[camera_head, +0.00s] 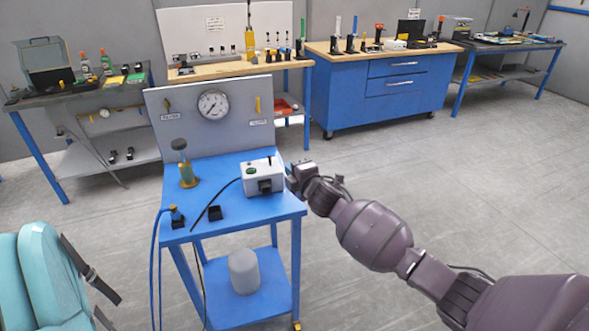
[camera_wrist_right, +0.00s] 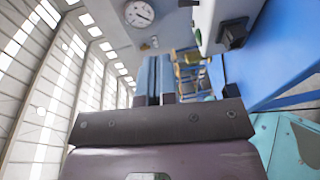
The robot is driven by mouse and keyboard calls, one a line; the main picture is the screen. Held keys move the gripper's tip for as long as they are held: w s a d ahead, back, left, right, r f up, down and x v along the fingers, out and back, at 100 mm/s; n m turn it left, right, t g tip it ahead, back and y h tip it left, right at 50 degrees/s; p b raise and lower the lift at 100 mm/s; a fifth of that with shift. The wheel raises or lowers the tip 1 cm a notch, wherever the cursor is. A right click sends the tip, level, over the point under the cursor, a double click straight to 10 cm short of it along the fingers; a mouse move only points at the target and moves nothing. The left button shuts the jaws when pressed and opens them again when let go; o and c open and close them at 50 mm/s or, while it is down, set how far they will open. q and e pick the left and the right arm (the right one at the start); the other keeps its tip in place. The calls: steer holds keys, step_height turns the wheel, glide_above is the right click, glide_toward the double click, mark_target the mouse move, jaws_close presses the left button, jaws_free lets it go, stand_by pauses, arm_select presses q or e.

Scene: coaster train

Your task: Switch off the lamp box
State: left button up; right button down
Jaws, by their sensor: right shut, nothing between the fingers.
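The lamp box is a white box (camera_head: 263,177) on the blue cart's top, near its right edge. It has a green round part on its top and a black switch block (camera_head: 265,186) on its front face. My right gripper (camera_head: 291,174) is just right of the box, at about its height; I cannot tell if they touch. In the right wrist view the gripper's fingers (camera_wrist_right: 158,80) are together and empty. The white box (camera_wrist_right: 226,14) shows there at the upper right, with the black switch (camera_wrist_right: 233,36) apart from the fingers. My left gripper is out of view.
The blue cart (camera_head: 232,221) has a grey back panel with a gauge (camera_head: 213,104). A brass fitting (camera_head: 187,176) and a small black block (camera_head: 215,213) share its top. A black cable runs from the box. Workbenches line the wall; floor right of the cart is clear.

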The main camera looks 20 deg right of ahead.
steer(key=shift+s+r, duration=0.25)
steer(key=shift+s, duration=0.4)
steer(key=s+a+m+y, duration=0.1)
steer(key=s+a+m, duration=0.2)
steer(key=s+m, duration=0.4)
steer(key=s+d+f+m+g+h, duration=0.1)
steer(key=s+f+m, duration=0.3)
steer(key=s, duration=0.6)
steer(key=s+d+f+m+g+h, duration=0.1)
steer(key=s+d+f+m+g, duration=0.1)
steer(key=s+f, duration=0.7)
steer(key=s+d+f+m+g+h, duration=0.1)
steer(key=s+f+m, duration=0.4)
steer(key=s, duration=0.7)
step_height(320, 180, down, 2)
steer(key=d+g, duration=0.1)
steer(key=d, duration=0.1)
steer(key=shift+s+d+f+m+h, duration=0.2)
steer(key=shift+d+m+h, duration=0.1)
steer(key=shift+d+h, duration=0.1)
